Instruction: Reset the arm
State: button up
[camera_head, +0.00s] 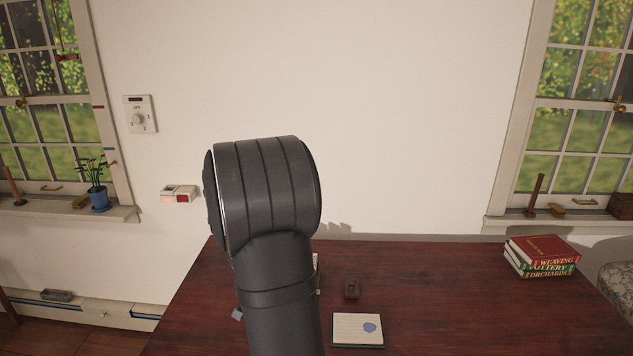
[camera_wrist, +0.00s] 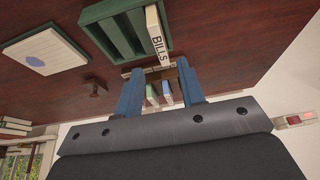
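My gripper (camera_wrist: 160,84) shows in the wrist view with two blue fingers spread apart. Nothing is held between them. The gap shows a small rack with several upright, book-like items (camera_wrist: 162,92) beyond the fingers. In the head view my dark arm rises in the middle over the table and hides part of it. My gripper cannot be made out clearly there.
A dark red table (camera_head: 450,290) carries a notepad (camera_head: 357,329), a small brown object (camera_head: 352,288) and stacked books (camera_head: 541,256). The wrist view shows a green slotted holder (camera_wrist: 118,30) with a white "BILLS" file (camera_wrist: 156,35). The table's right side has free room.

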jog(key=x, duration=0.9)
jog(key=shift+f, duration=0.3)
jog(key=shift+r, duration=0.1)
jog(key=shift+r, duration=0.15)
